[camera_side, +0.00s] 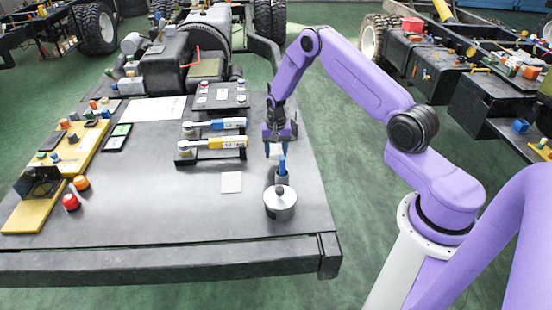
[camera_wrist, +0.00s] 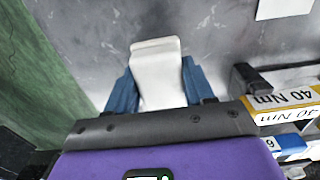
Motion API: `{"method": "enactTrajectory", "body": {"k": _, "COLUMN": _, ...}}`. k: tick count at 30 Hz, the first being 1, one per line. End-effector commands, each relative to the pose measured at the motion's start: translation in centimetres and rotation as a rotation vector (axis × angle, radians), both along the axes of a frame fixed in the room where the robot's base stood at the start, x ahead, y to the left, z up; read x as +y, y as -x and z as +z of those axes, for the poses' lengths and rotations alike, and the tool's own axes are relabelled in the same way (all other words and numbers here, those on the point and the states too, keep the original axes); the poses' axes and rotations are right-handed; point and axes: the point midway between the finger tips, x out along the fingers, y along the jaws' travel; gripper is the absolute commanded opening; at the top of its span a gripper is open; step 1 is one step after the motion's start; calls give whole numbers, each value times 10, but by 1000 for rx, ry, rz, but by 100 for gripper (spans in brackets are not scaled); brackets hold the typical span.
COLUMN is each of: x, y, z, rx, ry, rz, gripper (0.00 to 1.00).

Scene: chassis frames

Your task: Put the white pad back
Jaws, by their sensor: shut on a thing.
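The white pad (camera_wrist: 157,72) is between the two blue fingers of my gripper (camera_wrist: 159,88), which are shut on it in the wrist view. In the side view my gripper (camera_side: 274,150) points down over the right part of the dark table, and a small bit of the white pad (camera_side: 274,149) shows between the fingertips. A flat white square (camera_side: 231,182) lies on the table to the left and nearer the front; it also shows at the top right of the wrist view (camera_wrist: 285,8). I cannot tell whether the pad touches the table.
A rack of torque wrenches (camera_side: 212,142) lies to the left. The table's right edge is close. The front middle of the table (camera_side: 160,210) is clear.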

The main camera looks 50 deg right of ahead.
Motion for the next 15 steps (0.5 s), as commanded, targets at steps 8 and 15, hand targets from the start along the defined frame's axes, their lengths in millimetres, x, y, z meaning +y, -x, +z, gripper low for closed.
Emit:
{"method": "enactTrajectory", "body": {"k": 8, "x": 0, "y": 0, "z": -32, "rx": 1, "ry": 0, "rz": 0, "gripper": 24}}
{"method": "enactTrajectory", "body": {"k": 15, "x": 0, "y": 0, "z": -33, "rx": 1, "ry": -1, "rz": 0, "gripper": 24}}
